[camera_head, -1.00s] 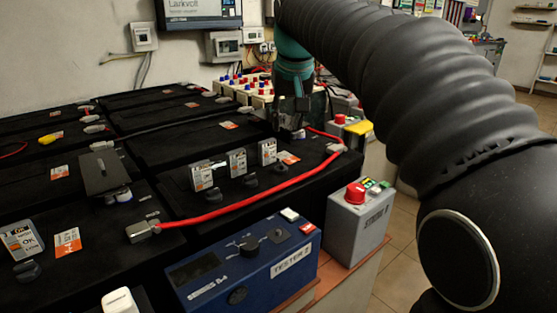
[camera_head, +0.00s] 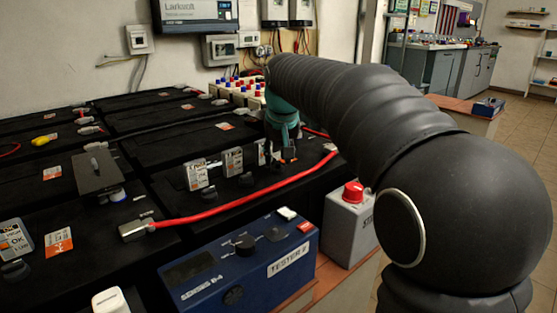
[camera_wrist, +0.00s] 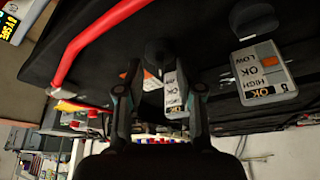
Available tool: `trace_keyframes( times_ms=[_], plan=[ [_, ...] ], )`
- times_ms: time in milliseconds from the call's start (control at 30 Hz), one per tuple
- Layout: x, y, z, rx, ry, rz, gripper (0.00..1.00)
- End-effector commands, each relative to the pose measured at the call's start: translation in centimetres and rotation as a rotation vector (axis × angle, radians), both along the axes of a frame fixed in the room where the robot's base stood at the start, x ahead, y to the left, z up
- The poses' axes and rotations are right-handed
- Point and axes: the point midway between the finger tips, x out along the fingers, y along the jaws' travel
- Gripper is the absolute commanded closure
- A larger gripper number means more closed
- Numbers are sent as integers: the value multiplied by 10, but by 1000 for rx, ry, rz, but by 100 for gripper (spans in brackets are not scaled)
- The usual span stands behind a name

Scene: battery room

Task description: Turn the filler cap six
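In the wrist view a black round filler cap (camera_wrist: 158,53) sits on the black battery top, just beyond my fingertips. Beside it a level gauge plate (camera_wrist: 174,92) is partly hidden by my fingers; its number is not readable. My gripper (camera_wrist: 163,82) has its two fingers apart with no object gripped. In the head view my gripper (camera_head: 284,156) is low over the right end of the battery and hides the cap there. Two other black caps (camera_head: 209,192) (camera_head: 246,180) stand in front of their gauges, to its left.
A red cable (camera_head: 245,203) runs along the battery's front edge, close to my gripper. The blue tester (camera_head: 240,262) and grey box with red knob (camera_head: 347,228) stand in front. A dark plate (camera_head: 98,173) lies left.

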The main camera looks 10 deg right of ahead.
Motion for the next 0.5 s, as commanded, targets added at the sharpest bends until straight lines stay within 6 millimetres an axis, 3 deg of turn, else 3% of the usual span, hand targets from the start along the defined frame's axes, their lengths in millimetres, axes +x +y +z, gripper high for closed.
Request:
trace_keyframes(
  times_ms=[400, 500],
  plan=[
    [3, 0, -8, 0, -1, 0, 64],
    [3, 0, -8, 0, -1, 0, 86]
  ],
)
